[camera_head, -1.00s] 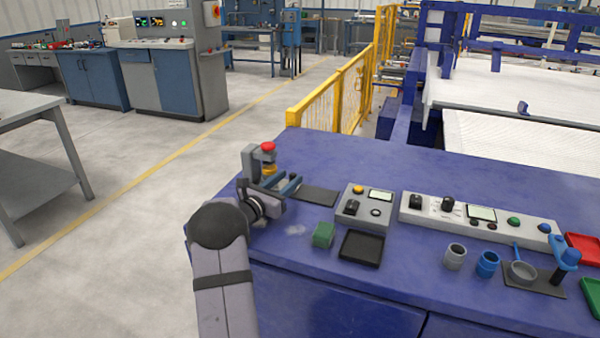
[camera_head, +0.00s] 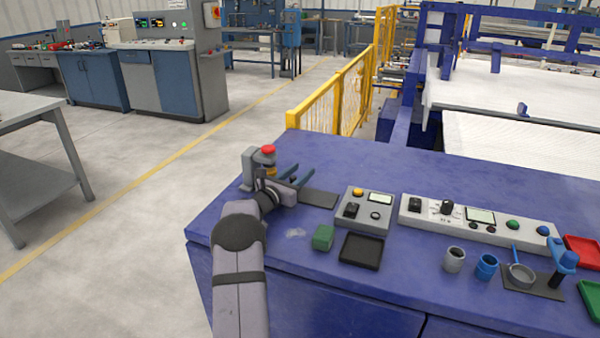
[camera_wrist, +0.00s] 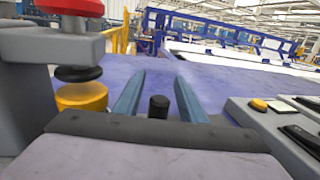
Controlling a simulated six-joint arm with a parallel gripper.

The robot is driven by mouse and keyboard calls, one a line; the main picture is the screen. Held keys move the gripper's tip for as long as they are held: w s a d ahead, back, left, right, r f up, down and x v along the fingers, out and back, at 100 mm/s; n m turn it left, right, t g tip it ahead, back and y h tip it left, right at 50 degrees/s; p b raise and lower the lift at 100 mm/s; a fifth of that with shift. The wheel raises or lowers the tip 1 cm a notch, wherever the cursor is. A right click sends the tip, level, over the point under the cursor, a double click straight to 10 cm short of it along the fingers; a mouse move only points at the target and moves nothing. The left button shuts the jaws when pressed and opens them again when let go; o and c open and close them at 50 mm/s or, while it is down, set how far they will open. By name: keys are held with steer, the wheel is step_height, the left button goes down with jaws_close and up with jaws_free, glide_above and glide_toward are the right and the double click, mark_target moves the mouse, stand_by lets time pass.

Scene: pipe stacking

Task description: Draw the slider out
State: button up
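My gripper (camera_head: 304,171) is low over the left part of the blue bench, beside a grey press-like stand (camera_head: 249,168) with a red knob. In the wrist view its two blue fingers (camera_wrist: 159,76) are apart, with a short black upright post (camera_wrist: 158,106) between them. The post stands clear of both fingers; its base is hidden behind the dark palm edge. I cannot tell for sure whether this post belongs to the slider. A flat dark plate (camera_head: 319,199) lies on the bench just right of the gripper.
The stand's yellow cylinder (camera_wrist: 82,97) is close on the left in the wrist view. A grey control box (camera_head: 365,211), a green block (camera_head: 323,237) and a black tray (camera_head: 361,251) are to the right. Bench surface behind the fingers is clear.

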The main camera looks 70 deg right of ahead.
jaws_close()
steer(key=s+b, duration=0.7)
steer(key=s, duration=0.3)
steer(key=shift+s+f+b, duration=0.1)
steer(key=shift+s+b, duration=0.25)
steer(key=shift+s, duration=0.4)
jaws_free()
steer(key=shift+s, duration=0.15)
